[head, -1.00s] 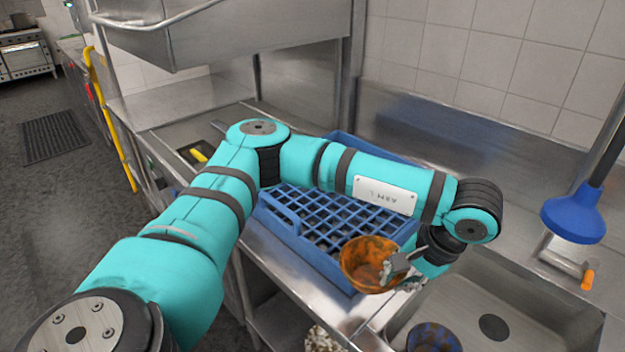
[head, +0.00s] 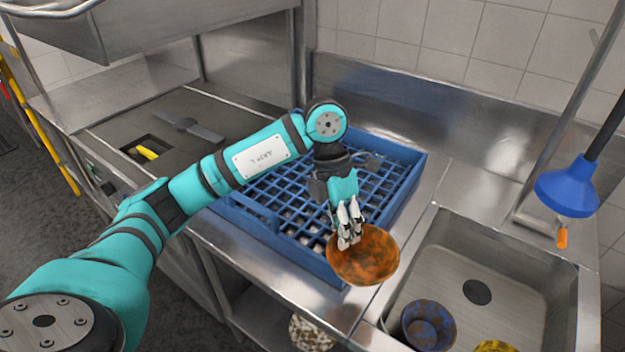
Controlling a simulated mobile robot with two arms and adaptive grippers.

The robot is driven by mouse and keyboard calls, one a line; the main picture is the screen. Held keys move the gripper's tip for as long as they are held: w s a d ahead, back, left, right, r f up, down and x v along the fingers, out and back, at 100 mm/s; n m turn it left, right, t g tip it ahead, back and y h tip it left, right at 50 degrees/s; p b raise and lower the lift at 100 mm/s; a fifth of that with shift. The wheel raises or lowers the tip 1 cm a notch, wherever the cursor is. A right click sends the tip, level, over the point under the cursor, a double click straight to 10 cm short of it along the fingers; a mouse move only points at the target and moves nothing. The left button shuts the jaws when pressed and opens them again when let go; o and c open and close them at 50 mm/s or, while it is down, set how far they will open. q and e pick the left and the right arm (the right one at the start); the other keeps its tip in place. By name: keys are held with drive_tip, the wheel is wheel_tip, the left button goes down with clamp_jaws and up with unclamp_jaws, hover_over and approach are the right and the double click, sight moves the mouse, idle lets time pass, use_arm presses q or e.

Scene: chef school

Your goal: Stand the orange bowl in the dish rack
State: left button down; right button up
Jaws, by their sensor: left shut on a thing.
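The orange bowl (head: 372,262) shows dark, dirty-looking patches and is tilted, its open side facing up toward me. My left gripper (head: 348,236) is shut on its rim at the upper left. The bowl is over the counter strip between the rack and the sink, at the rack's front right corner; I cannot tell its exact height. The blue dish rack (head: 408,205), a gridded tray, lies flat on the steel counter behind and left of the bowl. My left forearm and gripper hide part of it. My right gripper is not in view.
The sink (head: 535,262) at right holds a dark blue, brown-stained bowl (head: 428,325) and a yellow item (head: 494,346). A patterned item (head: 311,332) is below the counter. A steel shelf overhangs at upper left.

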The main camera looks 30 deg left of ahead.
use_arm(q)
drive_tip(key=n, duration=0.1)
drive_tip(key=n+t, duration=0.1)
drive_tip(key=n, duration=0.1)
drive_tip(key=shift+a, duration=0.3)
drive_tip(key=w+a+f+n+t+y, duration=0.1)
drive_tip(key=w+a+n, duration=0.2)
drive_tip(key=a+n, duration=0.3)
drive_tip(key=w+a+f+n+t+y, duration=0.1)
drive_tip(key=w+a+n+t+y, duration=0.1)
drive_tip(key=a+n, duration=0.5)
drive_tip(key=w+a+f+n+t+y, duration=0.1)
drive_tip(key=w+a+n, duration=0.4)
drive_tip(key=n, duration=0.5)
drive_tip(key=shift+w+a+f+t+y, duration=0.1)
drive_tip(key=shift+a+f+t+y, duration=0.3)
drive_tip(key=shift+a+f, duration=0.25)
wheel_tip(320, 180, down, 3)
drive_tip(key=shift+r+p, duration=0.2)
drive_tip(key=shift+p, duration=0.5)
drive_tip(key=shift+f, duration=0.45)
drive_tip(key=c, duration=1.4)
unclamp_jaws()
drive_tip(key=shift+c, duration=0.2)
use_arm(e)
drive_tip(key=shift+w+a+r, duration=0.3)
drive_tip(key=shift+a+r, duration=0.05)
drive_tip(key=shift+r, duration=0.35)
